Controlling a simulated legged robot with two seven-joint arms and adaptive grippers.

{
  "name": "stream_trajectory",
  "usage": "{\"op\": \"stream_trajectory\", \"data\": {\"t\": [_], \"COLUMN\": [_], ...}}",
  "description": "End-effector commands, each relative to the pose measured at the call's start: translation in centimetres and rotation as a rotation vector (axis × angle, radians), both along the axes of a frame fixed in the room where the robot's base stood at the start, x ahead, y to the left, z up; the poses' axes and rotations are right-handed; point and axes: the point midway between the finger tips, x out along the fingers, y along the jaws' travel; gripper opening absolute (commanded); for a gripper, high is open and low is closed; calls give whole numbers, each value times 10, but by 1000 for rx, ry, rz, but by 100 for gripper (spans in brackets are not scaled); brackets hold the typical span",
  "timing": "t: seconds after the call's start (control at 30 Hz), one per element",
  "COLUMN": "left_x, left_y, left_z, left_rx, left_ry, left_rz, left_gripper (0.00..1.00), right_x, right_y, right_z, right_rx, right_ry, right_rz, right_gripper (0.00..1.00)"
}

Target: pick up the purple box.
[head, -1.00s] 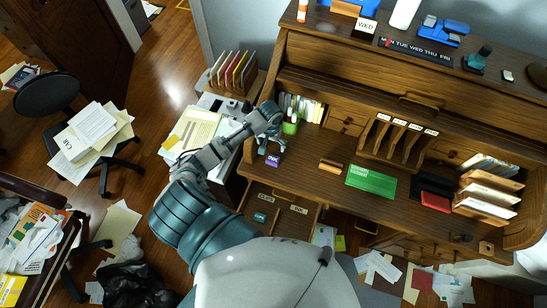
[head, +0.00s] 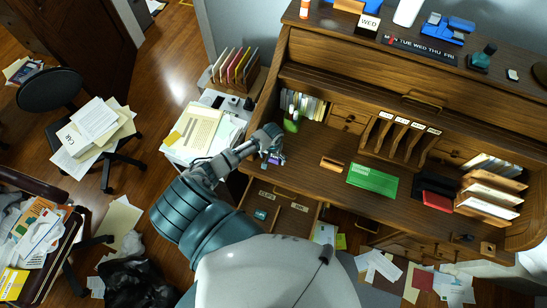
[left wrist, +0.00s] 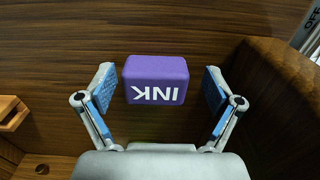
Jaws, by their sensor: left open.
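The purple box (left wrist: 157,80), marked INK in white letters, lies on the brown wooden desk top. In the left wrist view it sits between the two blue-padded fingers of my left gripper (head: 272,156), with a gap on each side. My left gripper is open and holds nothing. In the head view the gripper is over the left end of the desk and mostly covers the box. My right gripper is not in view.
A wooden side wall (left wrist: 270,90) stands close to the right finger in the left wrist view. An open drawer (head: 285,212) is below the desk's front edge.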

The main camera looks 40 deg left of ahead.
Motion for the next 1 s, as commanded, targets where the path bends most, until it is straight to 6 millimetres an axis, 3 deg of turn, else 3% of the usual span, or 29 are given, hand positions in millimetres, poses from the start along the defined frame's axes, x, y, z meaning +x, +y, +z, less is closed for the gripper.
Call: {"op": "stream_trajectory", "data": {"t": [0.13,0.4,0.77,1.0], "left_x": [0,0,1,1], "left_y": [-2,0,0,0], "left_z": [1,1,3,26], "left_rx": [0,-1,-1,-2], "left_ry": [-1,0,-1,-4], "left_rz": [-1,-1,-1,-1], "left_gripper": [92,27,26,26], "right_x": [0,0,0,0], "right_y": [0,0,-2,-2], "right_z": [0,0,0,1], "right_rx": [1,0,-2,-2], "right_ry": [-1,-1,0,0], "right_rz": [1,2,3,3], "right_gripper": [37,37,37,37]}}
